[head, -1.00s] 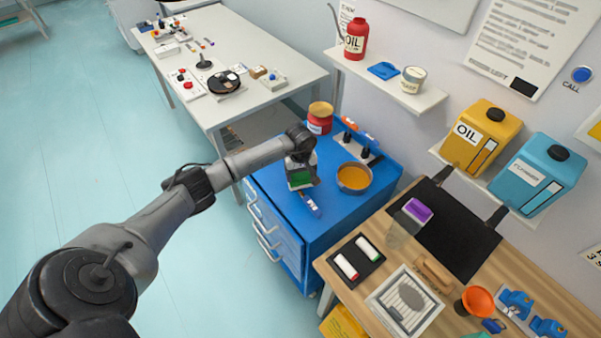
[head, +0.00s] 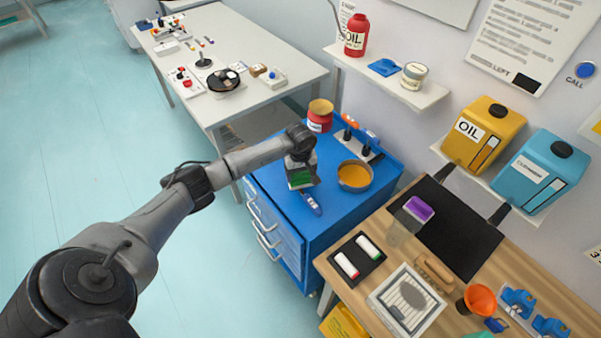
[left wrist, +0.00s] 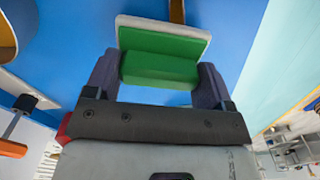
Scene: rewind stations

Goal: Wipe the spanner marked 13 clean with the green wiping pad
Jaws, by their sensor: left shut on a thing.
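My left gripper (head: 300,172) is shut on the green wiping pad (head: 301,179) over the blue cabinet top. In the left wrist view the pad (left wrist: 160,62) sits between both fingers, with a pale backing along its far edge. A blue spanner-like tool with a pale mark (head: 311,203) lies on the cabinet top, just in front of the pad; its number is too small to read. The pad and gripper may hide part of it. Whether the pad touches it, I cannot tell. My right gripper is not in view.
On the blue cabinet (head: 335,205) stand a red tin (head: 320,122), a pan of orange stuff (head: 355,176) and a rack with orange (head: 350,122) and blue-handled tools. A wooden bench (head: 335,270) stands at right, a white table (head: 250,55) behind. The floor at left is clear.

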